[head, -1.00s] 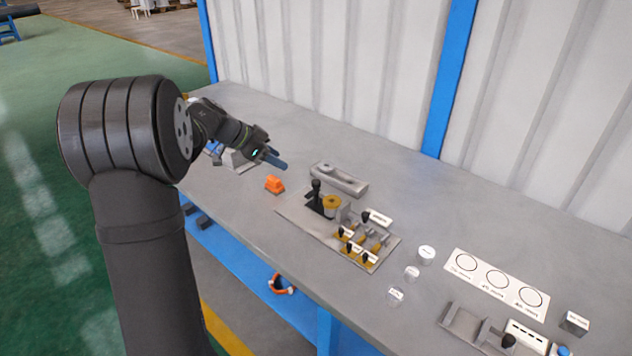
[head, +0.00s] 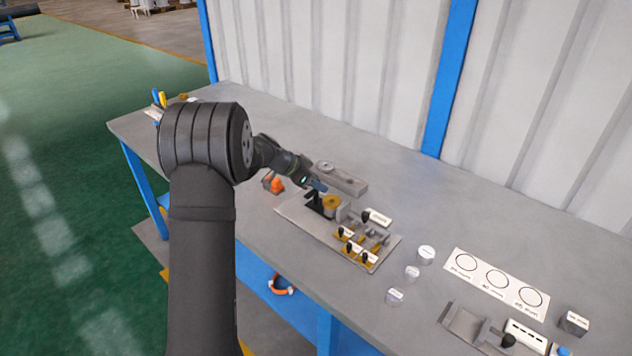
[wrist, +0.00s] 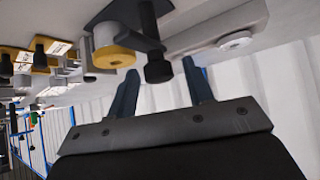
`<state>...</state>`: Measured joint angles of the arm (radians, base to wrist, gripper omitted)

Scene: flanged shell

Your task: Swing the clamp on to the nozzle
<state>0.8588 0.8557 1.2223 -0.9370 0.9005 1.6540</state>
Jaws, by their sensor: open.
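The clamp (head: 311,206) is a black part with an upright knobbed handle on the flat grey plate (head: 292,211). Its black knob (wrist: 157,70) shows large in the wrist view, just beyond and between my fingertips. A round brass-coloured flanged piece (head: 331,202), which looks like the nozzle, stands just right of the clamp. In the wrist view the brass piece (wrist: 115,55) lies left of the knob. My gripper (head: 319,185) is over the clamp handle, partly hiding it. In the wrist view the gripper (wrist: 160,78) is open with nothing held; contact with the knob cannot be told.
A long grey block (head: 345,181) lies behind the plate. An orange object (head: 275,184) is to the left, partly near my arm. Several small black-knobbed brass clips (head: 355,246) sit at the plate's front right. Clear cylinders (head: 411,273) and a white circled card (head: 497,284) lie further right.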

